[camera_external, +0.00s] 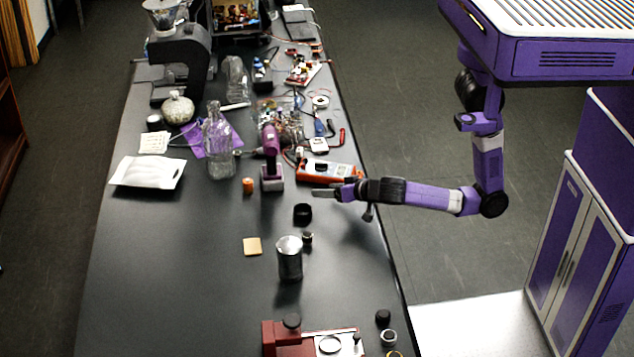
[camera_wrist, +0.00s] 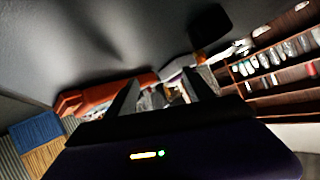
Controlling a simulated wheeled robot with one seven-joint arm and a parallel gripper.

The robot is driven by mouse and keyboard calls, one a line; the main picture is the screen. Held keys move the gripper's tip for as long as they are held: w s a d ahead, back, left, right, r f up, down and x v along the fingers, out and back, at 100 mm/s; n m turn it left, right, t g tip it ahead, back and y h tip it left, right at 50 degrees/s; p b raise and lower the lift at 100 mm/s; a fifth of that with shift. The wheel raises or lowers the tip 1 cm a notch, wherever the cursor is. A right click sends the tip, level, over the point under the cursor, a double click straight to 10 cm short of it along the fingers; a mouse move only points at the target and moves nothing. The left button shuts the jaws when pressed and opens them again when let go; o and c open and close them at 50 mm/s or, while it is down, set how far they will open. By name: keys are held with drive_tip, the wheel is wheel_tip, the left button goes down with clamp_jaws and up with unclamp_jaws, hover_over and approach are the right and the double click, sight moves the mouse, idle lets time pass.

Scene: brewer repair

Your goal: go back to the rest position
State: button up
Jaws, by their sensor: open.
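My gripper (camera_external: 327,193) hangs above the right part of the black workbench (camera_external: 200,290), reaching in from my purple arm on the right. In the wrist view my gripper (camera_wrist: 168,95) shows its two dark fingers spread apart, with nothing seen held between them. The orange multimeter (camera_external: 328,172) lies just behind the gripper in the external view. An orange-red shape (camera_wrist: 100,97) shows left of the fingers in the wrist view, tilted.
A metal can (camera_external: 289,258) and a black ring (camera_external: 302,213) stand in front of the gripper. A red machine (camera_external: 285,340) sits at the near edge. The bench's left front is clear.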

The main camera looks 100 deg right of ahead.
sight(373, 222)
drive_tip(key=s+a+n+t+y, duration=0.1)
drive_tip(key=s+a, duration=0.1)
drive_tip(key=s+a+n+t+y, duration=0.2)
drive_tip(key=a, duration=0.1)
drive_tip(key=shift+s+a+y, duration=0.25)
drive_tip(key=shift+s+y, duration=0.05)
drive_tip(key=shift+s, duration=0.1)
drive_tip(key=s+a+n+y, duration=0.1)
drive_tip(key=s, duration=0.1)
drive_tip(key=s+a+f+n+y+b, duration=0.1)
drive_tip(key=s+a+n, duration=0.1)
drive_tip(key=s, duration=0.1)
drive_tip(key=s+a+n+t+y, duration=0.1)
drive_tip(key=s, duration=0.1)
drive_tip(key=shift+s+a+f+n+y, duration=0.25)
drive_tip(key=shift+a+f+n+y, duration=0.05)
drive_tip(key=shift+a+f, duration=0.1)
drive_tip(key=s+r+n+b, duration=0.1)
drive_tip(key=s+n, duration=0.1)
drive_tip(key=s, duration=0.3)
drive_tip(key=s+a+r+n+t+y+b, duration=0.1)
drive_tip(key=s+n+b, duration=0.1)
drive_tip(key=s, duration=0.4)
drive_tip(key=shift+s+r+n+t+y, duration=0.2)
drive_tip(key=shift+r+n+t+y, duration=0.1)
drive_tip(key=shift+r, duration=0.1)
